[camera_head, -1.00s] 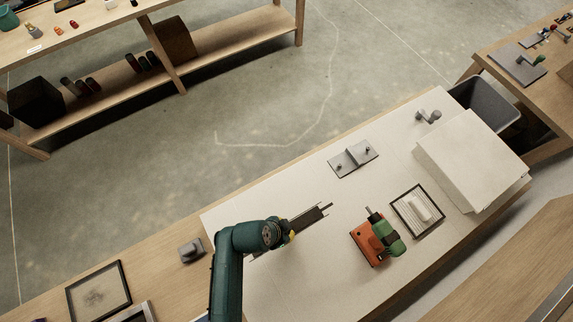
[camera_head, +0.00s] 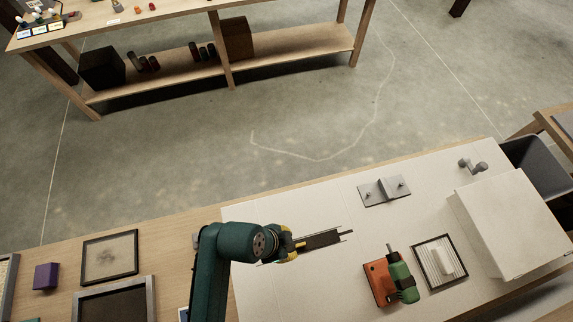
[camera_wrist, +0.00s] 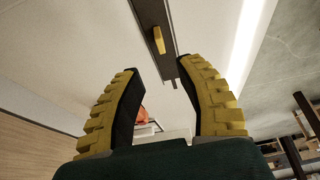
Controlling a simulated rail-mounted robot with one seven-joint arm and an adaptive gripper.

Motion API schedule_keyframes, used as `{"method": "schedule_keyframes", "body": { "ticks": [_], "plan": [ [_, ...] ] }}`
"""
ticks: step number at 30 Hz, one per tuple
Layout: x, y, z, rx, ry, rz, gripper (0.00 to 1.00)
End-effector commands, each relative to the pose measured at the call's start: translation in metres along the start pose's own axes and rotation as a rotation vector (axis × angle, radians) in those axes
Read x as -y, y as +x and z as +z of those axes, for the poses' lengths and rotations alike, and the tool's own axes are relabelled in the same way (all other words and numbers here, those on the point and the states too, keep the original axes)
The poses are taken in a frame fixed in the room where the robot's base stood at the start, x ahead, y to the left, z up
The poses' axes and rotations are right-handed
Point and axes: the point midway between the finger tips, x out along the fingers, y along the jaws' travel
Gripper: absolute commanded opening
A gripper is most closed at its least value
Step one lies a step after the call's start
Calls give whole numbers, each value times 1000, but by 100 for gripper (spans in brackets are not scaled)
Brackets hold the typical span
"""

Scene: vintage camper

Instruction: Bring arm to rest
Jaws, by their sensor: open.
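My green arm reaches over the left part of the white worktop (camera_head: 290,210). My gripper (camera_head: 293,250) is small in the head view, near the left end of a dark narrow rail-like piece (camera_head: 322,239). In the wrist view, the yellow-and-black fingers of my gripper (camera_wrist: 159,68) stand apart with nothing held between them. The dark rail-like piece (camera_wrist: 151,14) lies beyond the fingertips, with a small yellow tab (camera_wrist: 158,40) on it. I cannot tell its exact distance from the fingers.
An orange-and-green tool (camera_head: 399,275), a framed white block (camera_head: 441,262), a grey bracket plate (camera_head: 384,191) and a large white box (camera_head: 513,222) occupy the worktop's right side. Frames (camera_head: 110,257) and a purple block (camera_head: 46,276) lie left. Open floor (camera_head: 200,150) separates it from a shelf table (camera_head: 290,72).

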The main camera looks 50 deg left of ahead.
Motion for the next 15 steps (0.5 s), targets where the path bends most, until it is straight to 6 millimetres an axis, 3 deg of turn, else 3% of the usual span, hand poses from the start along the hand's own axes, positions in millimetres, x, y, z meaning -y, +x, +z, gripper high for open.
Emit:
{"method": "schedule_keyframes", "body": {
  "ticks": [4,13,15],
  "plan": [
    [0,-13,0,0,0,0,37],
    [0,-13,0,1,0,0,37],
    [-5,-16,-10,-2,35,8,37]
  ]
}}
